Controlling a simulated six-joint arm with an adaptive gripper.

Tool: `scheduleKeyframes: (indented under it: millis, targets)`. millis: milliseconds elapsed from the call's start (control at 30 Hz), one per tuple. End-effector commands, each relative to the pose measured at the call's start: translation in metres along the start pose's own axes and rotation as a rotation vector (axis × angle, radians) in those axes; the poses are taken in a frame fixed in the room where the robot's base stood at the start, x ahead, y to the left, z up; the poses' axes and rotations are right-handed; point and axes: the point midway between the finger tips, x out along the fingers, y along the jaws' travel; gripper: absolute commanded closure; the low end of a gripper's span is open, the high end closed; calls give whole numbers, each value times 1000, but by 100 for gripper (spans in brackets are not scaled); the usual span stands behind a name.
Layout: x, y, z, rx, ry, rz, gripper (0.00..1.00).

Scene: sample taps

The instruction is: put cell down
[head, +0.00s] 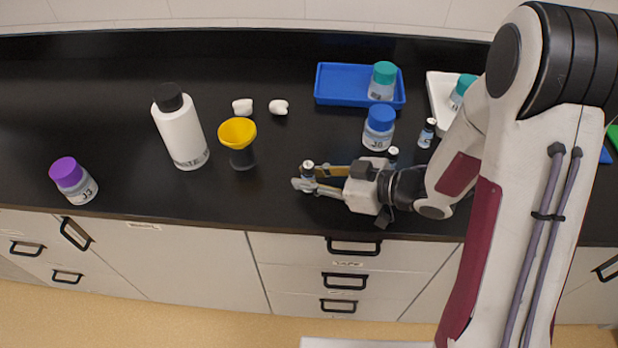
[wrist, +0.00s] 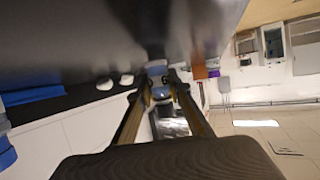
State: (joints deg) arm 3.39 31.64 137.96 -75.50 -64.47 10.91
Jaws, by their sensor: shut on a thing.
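My gripper (head: 306,184) is low over the front part of the black counter, with its fingers pointing left. It is shut on a small clear cell (head: 307,168) with a pale top. The fingers hide the cell's lower part, and I cannot tell whether its base touches the counter. In the wrist view the cell (wrist: 157,77) shows bluish and pale between the fingertips (wrist: 158,92).
A yellow funnel (head: 238,131) on a dark stand and a white waste bottle (head: 182,130) stand left. A purple-capped jar (head: 75,182) is far left. A blue-capped jar (head: 379,128), small vial (head: 427,134) and blue tray (head: 337,85) are behind. The counter's front edge is close.

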Motion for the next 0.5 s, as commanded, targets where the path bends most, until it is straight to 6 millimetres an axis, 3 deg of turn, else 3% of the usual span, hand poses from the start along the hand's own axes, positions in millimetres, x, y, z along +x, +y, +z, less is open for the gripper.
scheduleKeyframes:
  millis: [500]
  targets:
    - [-20,0,-48,-4,2,2,100]
